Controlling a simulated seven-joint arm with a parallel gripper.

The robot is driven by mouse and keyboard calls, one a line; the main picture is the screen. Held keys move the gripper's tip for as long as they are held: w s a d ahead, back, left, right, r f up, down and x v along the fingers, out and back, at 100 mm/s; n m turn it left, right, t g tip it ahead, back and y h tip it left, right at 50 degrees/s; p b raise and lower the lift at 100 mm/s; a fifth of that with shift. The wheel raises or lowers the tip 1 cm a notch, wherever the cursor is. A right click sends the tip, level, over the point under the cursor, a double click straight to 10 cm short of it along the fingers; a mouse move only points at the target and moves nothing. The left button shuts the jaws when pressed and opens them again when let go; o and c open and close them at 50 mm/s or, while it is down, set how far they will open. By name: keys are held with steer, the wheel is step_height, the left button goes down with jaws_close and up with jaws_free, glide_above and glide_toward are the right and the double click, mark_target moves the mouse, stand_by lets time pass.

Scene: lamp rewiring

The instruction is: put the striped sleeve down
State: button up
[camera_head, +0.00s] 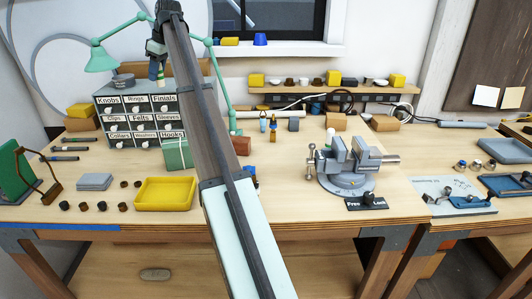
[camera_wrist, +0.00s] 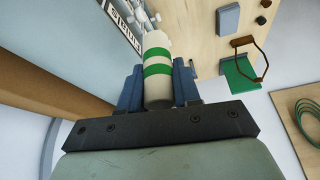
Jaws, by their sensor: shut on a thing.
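The striped sleeve (camera_wrist: 158,68) is a white cylinder with green bands. In the wrist view it sits between the blue fingers of my gripper (camera_wrist: 158,84), which is shut on it. In the head view my gripper (camera_head: 156,52) is high at the upper left, and the small sleeve (camera_head: 154,72) hangs below it. It appears above the top of the labelled drawer cabinet (camera_head: 138,98), apart from the tabletop; how far above I cannot tell. One cabinet drawer is labelled Sleeves.
A yellow tray (camera_head: 165,205) stands empty on the workbench, with several small dark parts to its left. A green lamp (camera_head: 101,60) stands close to my gripper. A vise (camera_head: 350,165) is at the right.

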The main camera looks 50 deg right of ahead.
steer(key=s+d+m+t+h, duration=0.15)
steer(key=s+d+m, duration=0.55)
steer(key=s+d, duration=1.9)
steer(key=shift+g+h, duration=0.25)
steer(key=shift+h, duration=0.2)
steer(key=shift+w+d+f, duration=0.15)
steer(key=shift+w+f, duration=0.1)
steer(key=shift+f, duration=4.45)
steer(key=shift+w+d+f, duration=0.1)
steer(key=shift+w+f, duration=0.15)
steer(key=shift+f, duration=4.45)
steer(key=shift+w+d+f, duration=0.15)
steer(key=shift+w+f, duration=0.1)
steer(key=shift+f, duration=4.45)
steer(key=shift+f, duration=0.1)
steer(key=o, duration=1)
steer(key=v, duration=1.2)
